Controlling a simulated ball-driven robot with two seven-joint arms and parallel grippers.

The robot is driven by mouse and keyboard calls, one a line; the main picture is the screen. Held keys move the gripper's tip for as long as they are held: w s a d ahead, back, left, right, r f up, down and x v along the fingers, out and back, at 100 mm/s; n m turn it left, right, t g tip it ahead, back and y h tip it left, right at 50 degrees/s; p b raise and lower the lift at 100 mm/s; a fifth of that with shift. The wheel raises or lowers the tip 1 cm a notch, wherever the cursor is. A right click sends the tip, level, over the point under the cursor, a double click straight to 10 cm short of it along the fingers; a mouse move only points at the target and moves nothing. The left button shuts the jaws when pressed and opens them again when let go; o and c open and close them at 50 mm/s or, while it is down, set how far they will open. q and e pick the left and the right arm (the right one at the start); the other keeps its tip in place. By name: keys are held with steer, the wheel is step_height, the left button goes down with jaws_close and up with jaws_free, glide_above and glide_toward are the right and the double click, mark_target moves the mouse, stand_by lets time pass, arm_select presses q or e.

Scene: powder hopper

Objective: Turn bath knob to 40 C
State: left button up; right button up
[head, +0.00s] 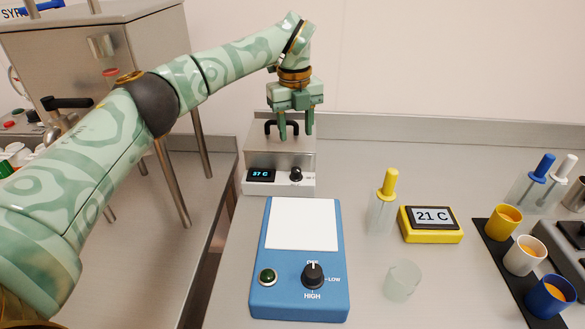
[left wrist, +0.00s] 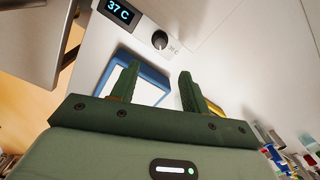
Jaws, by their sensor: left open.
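The water bath (head: 281,148) is a steel box with a black lid handle at the back of the bench. Its white front panel has a display (head: 261,175) reading 37 C and a small black knob (head: 296,174). In the left wrist view the display (left wrist: 121,11) also reads 37 C, with the bath knob (left wrist: 160,39) to its right. My left gripper (head: 296,136) is open and empty, fingers pointing down over the bath's lid area, above and behind the knob, apart from it. My right gripper is in neither view.
A blue hotplate (head: 300,302) with its own black knob stands in front of the bath. A yellow thermometer box (head: 431,224) reads 21 C, beside a yellow-topped bottle (head: 387,190) and a clear beaker (head: 402,280). Cups (head: 525,256) stand at the right. A steel hopper (head: 95,50) stands left.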

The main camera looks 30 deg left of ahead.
mark_target(296, 170)
arm_select(q)
steer(key=f+b, duration=0.1)
steer(key=f, duration=0.5)
steer(key=f+b, duration=0.1)
steer(key=f, duration=0.4)
steer(key=shift+w+f+b, duration=0.2)
steer(key=shift+f+b, duration=0.15)
steer(key=shift+f, duration=0.05)
steer(key=c, duration=1)
